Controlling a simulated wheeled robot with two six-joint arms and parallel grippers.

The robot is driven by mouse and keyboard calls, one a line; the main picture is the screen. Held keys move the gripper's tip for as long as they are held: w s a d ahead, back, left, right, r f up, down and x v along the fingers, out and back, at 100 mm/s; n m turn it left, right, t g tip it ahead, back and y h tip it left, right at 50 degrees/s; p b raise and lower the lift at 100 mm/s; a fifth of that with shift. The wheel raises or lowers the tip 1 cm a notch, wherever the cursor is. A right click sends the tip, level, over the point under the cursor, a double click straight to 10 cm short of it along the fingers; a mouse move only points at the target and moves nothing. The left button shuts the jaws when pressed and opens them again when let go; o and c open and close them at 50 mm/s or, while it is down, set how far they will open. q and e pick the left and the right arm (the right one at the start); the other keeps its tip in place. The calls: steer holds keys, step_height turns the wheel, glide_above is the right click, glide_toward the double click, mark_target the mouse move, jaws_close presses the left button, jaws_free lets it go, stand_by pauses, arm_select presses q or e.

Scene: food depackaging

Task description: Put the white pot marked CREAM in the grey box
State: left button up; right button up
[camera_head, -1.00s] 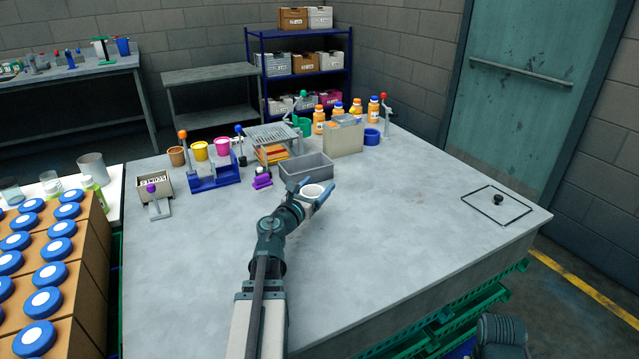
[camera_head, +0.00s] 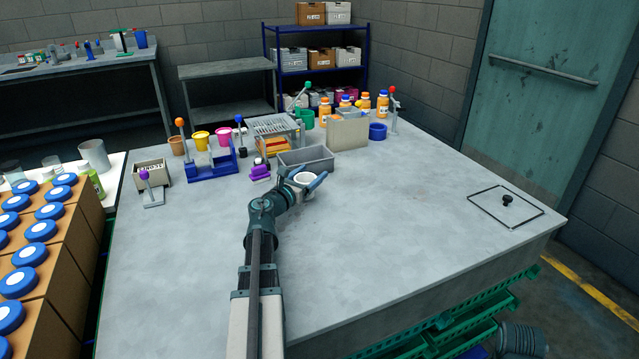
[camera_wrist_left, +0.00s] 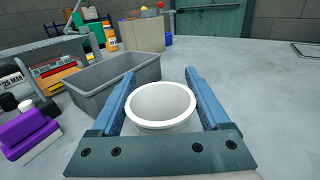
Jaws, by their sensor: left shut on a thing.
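The white pot (camera_head: 303,177) is between the fingers of my left gripper (camera_head: 309,181), which is shut on it. In the left wrist view the pot (camera_wrist_left: 160,104) is upright with its open top facing up and looks empty inside; no marking on it can be read. The blue fingers (camera_wrist_left: 163,100) press on its two sides. The grey box (camera_head: 305,162) is open and stands on the table just behind the pot. In the left wrist view the grey box (camera_wrist_left: 112,88) is behind and to the left of the pot, and looks empty. My right gripper is not in view.
A purple clamp (camera_head: 260,172) sits left of the grey box. A wire rack (camera_head: 276,127) and a beige box (camera_head: 347,134) stand behind it, with orange-capped bottles (camera_head: 382,103) further back. The table's right side is clear up to a wire frame with a black knob (camera_head: 507,199).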

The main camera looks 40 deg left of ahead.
arm_select(q)
steer(key=shift+f, duration=0.5)
steer(key=shift+s+a+r, duration=0.1)
steer(key=shift+r, duration=0.05)
steer(key=o, duration=1.3)
steer(key=shift+r, duration=0.1)
steer(key=s, duration=0.4)
steer(key=s+d, duration=0.1)
steer(key=s, duration=0.6)
steer(key=shift+s+d, duration=0.4)
